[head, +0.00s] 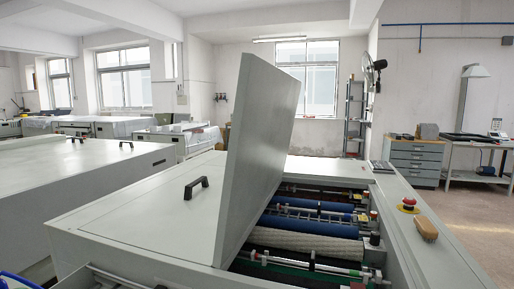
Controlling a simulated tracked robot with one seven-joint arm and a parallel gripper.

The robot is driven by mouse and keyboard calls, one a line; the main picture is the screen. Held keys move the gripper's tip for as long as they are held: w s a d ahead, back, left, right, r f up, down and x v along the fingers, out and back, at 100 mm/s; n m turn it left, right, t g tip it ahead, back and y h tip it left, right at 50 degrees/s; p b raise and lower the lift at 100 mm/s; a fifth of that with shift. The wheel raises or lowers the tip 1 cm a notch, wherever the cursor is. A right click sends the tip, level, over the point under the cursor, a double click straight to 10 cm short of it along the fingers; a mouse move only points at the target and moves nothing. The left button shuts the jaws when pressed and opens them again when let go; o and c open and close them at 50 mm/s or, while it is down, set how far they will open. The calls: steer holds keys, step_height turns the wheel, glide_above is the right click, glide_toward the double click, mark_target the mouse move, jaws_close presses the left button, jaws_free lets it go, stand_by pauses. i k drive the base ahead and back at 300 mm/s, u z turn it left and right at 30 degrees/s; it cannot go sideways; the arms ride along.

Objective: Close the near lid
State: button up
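A large pale grey lid (255,150) of the plate processor stands raised and tilted, with its top edge leaning right. Its lower edge meets the machine top beside the open bay. The open bay shows blue rollers (308,226), a white ribbed roller (305,243) and metal bars. A flat grey cover (130,222) lies left of the raised lid, with a black handle (196,187) near its far side. I see no handle on the visible face of the raised lid. My gripper is not in view.
A red emergency button (409,202) on a yellow base and a wooden-backed brush (426,228) sit on the machine's right ledge. Another grey machine (80,170) stands to the left. A drawer cabinet (415,160) and a table stand at the far right, with open floor before them.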

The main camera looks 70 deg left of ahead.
mark_target(268, 97)
steer(key=k, duration=1.8)
steer(key=z, duration=0.9)
steer(key=i, duration=0.15)
steer(key=u, duration=2.7)
steer(key=i, duration=1)
steer(key=z, duration=0.15)
steer(key=k, duration=0.2)
steer(key=u, duration=0.05)
